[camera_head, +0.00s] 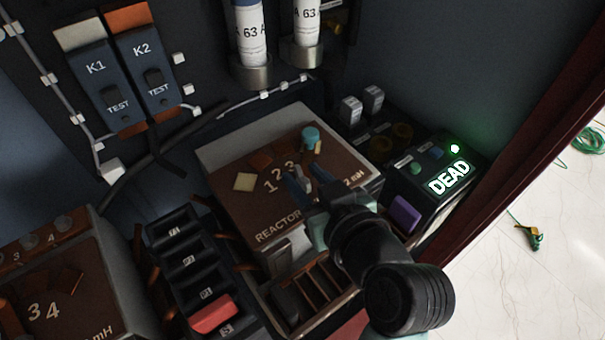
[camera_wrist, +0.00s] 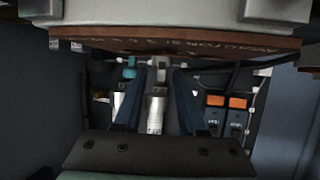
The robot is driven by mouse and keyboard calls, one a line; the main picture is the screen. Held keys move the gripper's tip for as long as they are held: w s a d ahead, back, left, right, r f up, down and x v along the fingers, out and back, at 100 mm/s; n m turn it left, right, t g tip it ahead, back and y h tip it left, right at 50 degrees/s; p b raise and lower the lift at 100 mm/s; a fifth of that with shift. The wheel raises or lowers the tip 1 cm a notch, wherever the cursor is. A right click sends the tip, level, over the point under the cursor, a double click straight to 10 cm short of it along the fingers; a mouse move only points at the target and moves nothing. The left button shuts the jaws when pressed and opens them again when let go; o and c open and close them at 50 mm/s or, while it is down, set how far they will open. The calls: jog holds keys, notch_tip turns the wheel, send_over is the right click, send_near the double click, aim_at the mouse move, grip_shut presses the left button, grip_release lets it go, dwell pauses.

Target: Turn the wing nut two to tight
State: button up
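In the wrist view, which looks upside down, my gripper (camera_wrist: 158,72) also shows spread fingers. The teal cap (camera_wrist: 129,72) shows left of them there; contact is not visible.
Fuse cylinders (camera_head: 249,38) and K1 and K2 modules (camera_head: 145,68) stand behind. A lit DEAD indicator box (camera_head: 449,178) is to the right. A slotted black block (camera_head: 185,255) and another brown-topped box (camera_head: 75,285) are to the left.

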jog(key=shift+w+a+f, duration=0.2)
jog(key=shift+w+a, duration=0.05)
jog(key=shift+w, duration=0.3)
grip_shut()
